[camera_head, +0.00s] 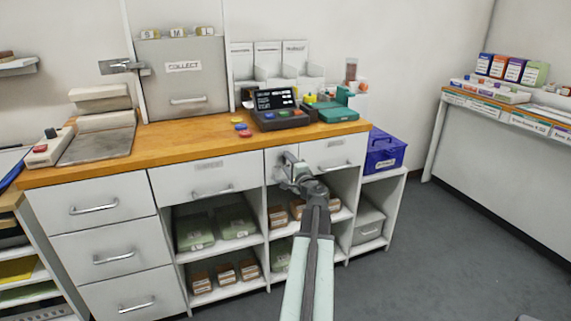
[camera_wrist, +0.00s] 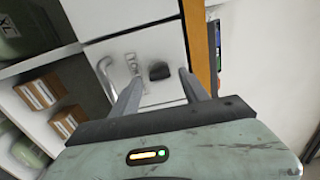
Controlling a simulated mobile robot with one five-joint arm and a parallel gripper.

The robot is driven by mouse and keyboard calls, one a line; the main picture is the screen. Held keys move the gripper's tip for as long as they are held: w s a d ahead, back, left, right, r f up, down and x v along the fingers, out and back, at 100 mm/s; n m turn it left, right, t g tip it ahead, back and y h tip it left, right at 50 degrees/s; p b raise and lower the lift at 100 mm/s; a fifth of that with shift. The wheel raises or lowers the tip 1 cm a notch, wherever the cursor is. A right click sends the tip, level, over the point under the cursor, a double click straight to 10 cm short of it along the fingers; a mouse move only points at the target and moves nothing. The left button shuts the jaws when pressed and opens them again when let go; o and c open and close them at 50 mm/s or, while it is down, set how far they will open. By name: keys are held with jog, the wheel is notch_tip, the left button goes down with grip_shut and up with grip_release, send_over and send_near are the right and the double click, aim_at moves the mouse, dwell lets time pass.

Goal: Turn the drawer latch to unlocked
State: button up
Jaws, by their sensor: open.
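The drawer latch is a small dark knob (camera_wrist: 159,71) on a white drawer front (camera_wrist: 150,45) in the wrist view. My gripper (camera_wrist: 160,80) is open, with one finger on each side of the knob in the picture. I cannot tell whether either finger touches it. No mark showing locked or unlocked can be read. A metal drawer handle (camera_wrist: 104,72) is just left of the left finger. In the head view my gripper (camera_head: 290,168) is at the narrow part of the counter front, left of the right drawer (camera_head: 328,148), and hides the knob.
The wooden counter top (camera_head: 190,143) runs above the drawers and shows as an edge right of the fingers in the wrist view (camera_wrist: 199,45). Open shelves with folded green packs (camera_head: 237,222) and brown boxes (camera_head: 277,216) are below. A blue box (camera_head: 385,152) stands right of the counter.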

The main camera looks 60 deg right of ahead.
jog(key=v, duration=0.6)
jog(key=shift+a, duration=0.1)
